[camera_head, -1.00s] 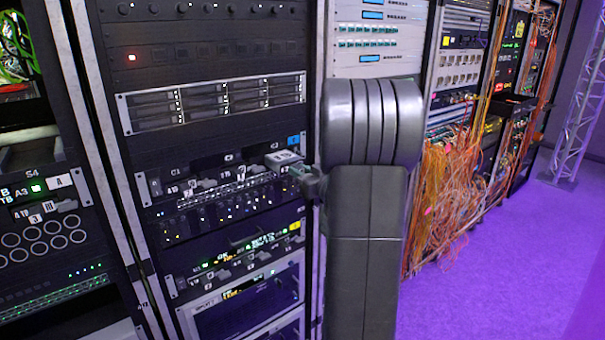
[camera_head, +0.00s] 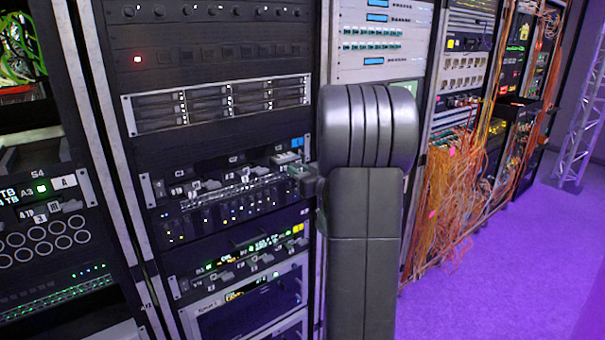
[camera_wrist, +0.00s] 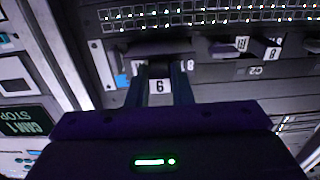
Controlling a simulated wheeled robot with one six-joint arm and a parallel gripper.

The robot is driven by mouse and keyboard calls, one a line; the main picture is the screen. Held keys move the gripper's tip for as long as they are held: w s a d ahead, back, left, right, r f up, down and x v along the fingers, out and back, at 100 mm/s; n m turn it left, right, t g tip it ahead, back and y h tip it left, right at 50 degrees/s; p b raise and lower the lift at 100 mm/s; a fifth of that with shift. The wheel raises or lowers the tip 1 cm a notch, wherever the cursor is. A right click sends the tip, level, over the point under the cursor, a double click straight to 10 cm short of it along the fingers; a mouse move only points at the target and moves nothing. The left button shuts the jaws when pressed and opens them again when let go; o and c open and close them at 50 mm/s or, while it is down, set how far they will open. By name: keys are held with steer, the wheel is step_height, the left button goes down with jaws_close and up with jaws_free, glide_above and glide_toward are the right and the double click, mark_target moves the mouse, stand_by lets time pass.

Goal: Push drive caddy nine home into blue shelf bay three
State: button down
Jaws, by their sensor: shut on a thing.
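Drive caddy nine (camera_wrist: 160,86), a grey block with a white number tag, sits at the mouth of the end bay of the blue-marked shelf (camera_wrist: 215,88). My gripper (camera_wrist: 160,92) is shut on its front, one finger on each side of the tag. In the head view the caddy (camera_head: 284,159) is at the shelf's right end, below the blue label (camera_head: 297,142), and my gripper (camera_head: 299,176) reaches it from the right. Most of its body is inside the bay. I cannot tell whether it is fully seated.
Another caddy, tagged 8 (camera_wrist: 268,52), sits beside it in the wrist view. A yellow-marked shelf (camera_head: 245,258) lies below, and a silver drive unit (camera_head: 220,105) above. Orange cables (camera_head: 450,205) hang from racks at the right. The purple floor (camera_head: 490,270) there is clear.

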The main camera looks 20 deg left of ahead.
mark_target(292, 163)
steer(key=shift+x, duration=1.75)
steer(key=shift+w, duration=0.1)
steer(key=shift+w+a, duration=0.3)
steer(key=shift+a, duration=0.2)
steer(key=c, duration=1.2)
jaws_free()
steer(key=shift+s+d+f, duration=0.1)
steer(key=shift+s+d, duration=0.15)
steer(key=shift+d, duration=0.2)
steer(key=b+v, duration=0.1)
steer(key=v, duration=1.2)
steer(key=shift+b, duration=0.3)
